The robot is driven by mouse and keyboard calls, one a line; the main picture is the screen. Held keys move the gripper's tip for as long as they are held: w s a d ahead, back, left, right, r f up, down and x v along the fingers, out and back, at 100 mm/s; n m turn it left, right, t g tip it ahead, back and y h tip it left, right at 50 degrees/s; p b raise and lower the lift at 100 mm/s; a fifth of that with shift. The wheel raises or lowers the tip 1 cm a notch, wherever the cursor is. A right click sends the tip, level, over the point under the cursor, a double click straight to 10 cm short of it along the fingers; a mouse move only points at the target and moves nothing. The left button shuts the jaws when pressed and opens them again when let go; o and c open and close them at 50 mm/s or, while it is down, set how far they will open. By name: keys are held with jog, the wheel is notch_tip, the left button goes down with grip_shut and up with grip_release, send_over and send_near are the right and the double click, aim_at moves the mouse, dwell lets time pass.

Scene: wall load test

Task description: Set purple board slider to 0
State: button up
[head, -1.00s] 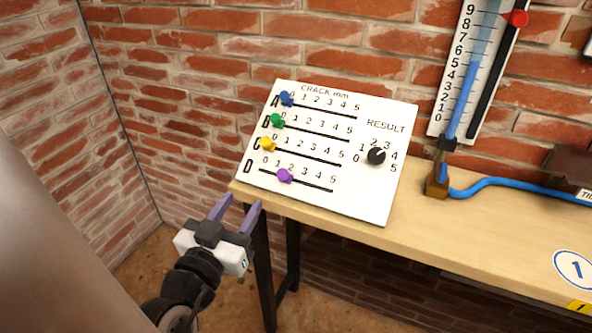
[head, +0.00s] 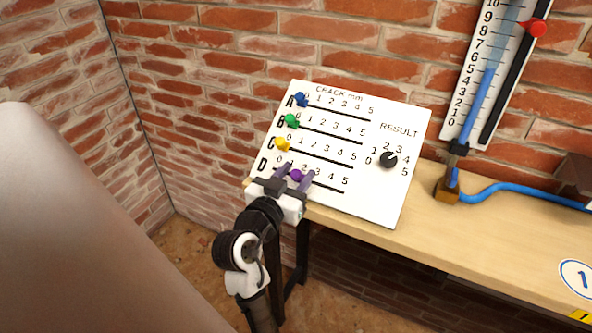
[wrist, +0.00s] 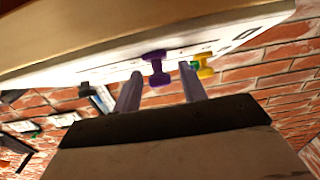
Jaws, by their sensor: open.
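The purple slider (head: 297,175) sits on row D, the lowest track of the white board (head: 405,125), at roughly 1 to 2. My gripper (head: 299,171) is open at the board's lower left, with one finger on each side of the purple slider. In the wrist view the purple slider (wrist: 157,68) shows between the tips of my gripper (wrist: 160,72), with gaps to both fingers. Whether the fingers touch the board cannot be told.
Blue (head: 301,100), green (head: 291,121) and yellow (head: 282,145) sliders stand near 0 on the rows above. A black RESULT knob (head: 388,160) is at the right. The board leans on a wooden bench (head: 430,235) against the brick wall.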

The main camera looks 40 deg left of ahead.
aim_at(281, 151)
jog(key=shift+w, duration=0.3)
grip_shut()
jog(key=shift+a, duration=0.15)
jog(key=a+b, duration=0.1)
jog(key=a, duration=0.1)
jog(key=s+a+b, duration=0.1)
jog(key=a, duration=0.2)
jog(key=shift+s+a, duration=0.35)
jog(key=shift+a, duration=0.35)
